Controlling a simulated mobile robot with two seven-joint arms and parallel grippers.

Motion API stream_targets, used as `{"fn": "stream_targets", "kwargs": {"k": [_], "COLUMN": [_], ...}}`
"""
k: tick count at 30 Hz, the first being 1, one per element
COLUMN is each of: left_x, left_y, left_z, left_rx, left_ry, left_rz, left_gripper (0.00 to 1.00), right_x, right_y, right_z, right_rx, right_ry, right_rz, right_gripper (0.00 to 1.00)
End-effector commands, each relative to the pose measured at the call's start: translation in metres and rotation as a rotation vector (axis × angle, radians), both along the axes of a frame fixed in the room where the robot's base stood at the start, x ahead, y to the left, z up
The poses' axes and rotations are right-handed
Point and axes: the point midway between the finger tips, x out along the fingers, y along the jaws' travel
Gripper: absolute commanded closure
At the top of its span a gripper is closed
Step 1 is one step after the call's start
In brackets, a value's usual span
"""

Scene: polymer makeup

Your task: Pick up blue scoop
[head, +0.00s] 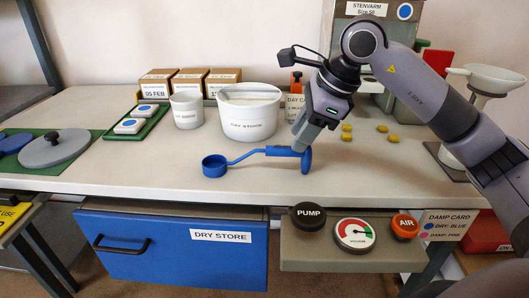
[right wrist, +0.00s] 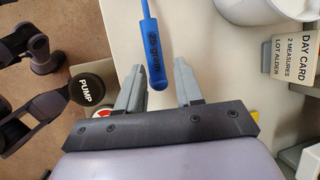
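The blue scoop (head: 280,151) lies on the pale worktop, its round cup (head: 214,166) to the left and its handle to the right. My right gripper (head: 304,145) is low over the handle's right end. In the right wrist view the handle (right wrist: 153,55) of the scoop points in between the two fingers of my right gripper (right wrist: 157,82), with gaps at both sides. The fingers are apart and hold nothing. An upright blue oval piece (head: 307,161) shows at the gripper's tip in the head view; what it belongs to is unclear. My left gripper is not in view.
Several yellow pieces (head: 393,138) lie to the right. The PUMP knob (head: 308,216) and gauge (head: 354,234) sit below the front edge.

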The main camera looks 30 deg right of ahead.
Motion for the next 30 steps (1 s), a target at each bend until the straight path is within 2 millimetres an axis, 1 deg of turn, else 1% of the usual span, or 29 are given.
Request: {"fn": "stream_targets", "kwargs": {"k": [1,3,6,8,12,15,18,23,24,26,27,30], "left_x": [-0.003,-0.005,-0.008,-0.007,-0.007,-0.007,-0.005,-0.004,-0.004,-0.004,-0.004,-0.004], "left_y": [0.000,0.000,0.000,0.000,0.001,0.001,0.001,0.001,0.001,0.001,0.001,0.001], "left_z": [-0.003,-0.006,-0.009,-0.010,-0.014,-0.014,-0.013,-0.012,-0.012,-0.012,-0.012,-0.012], "left_rx": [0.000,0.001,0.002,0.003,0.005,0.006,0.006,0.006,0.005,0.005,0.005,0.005], "left_ry": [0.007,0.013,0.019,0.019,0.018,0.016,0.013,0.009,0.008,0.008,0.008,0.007], "left_rz": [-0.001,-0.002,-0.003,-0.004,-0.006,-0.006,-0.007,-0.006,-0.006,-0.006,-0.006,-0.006], "left_gripper": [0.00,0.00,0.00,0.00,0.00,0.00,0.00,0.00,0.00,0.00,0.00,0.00], "right_x": [0.001,0.003,0.005,0.006,0.010,0.015,0.017,0.017,0.017,0.017,0.017,0.017], "right_y": [0.002,0.003,0.005,0.005,0.009,0.012,0.013,0.013,0.013,0.013,0.013,0.013], "right_z": [-0.006,-0.013,-0.020,-0.027,-0.049,-0.060,-0.064,-0.063,-0.063,-0.063,-0.063,-0.063], "right_rx": [0.000,0.001,0.003,0.001,0.002,0.003,0.003,0.003,0.003,0.003,0.003,0.003], "right_ry": [0.003,0.004,0.003,0.005,0.006,0.004,0.001,0.001,0.001,0.001,0.001,0.001], "right_rz": [0.001,0.003,0.002,0.002,0.002,0.002,0.002,0.002,0.002,0.002,0.002,0.002], "right_gripper": [0.64,0.64,0.64,0.64,0.64,0.64,0.64,0.64,0.77,0.97,1.00,1.00]}}
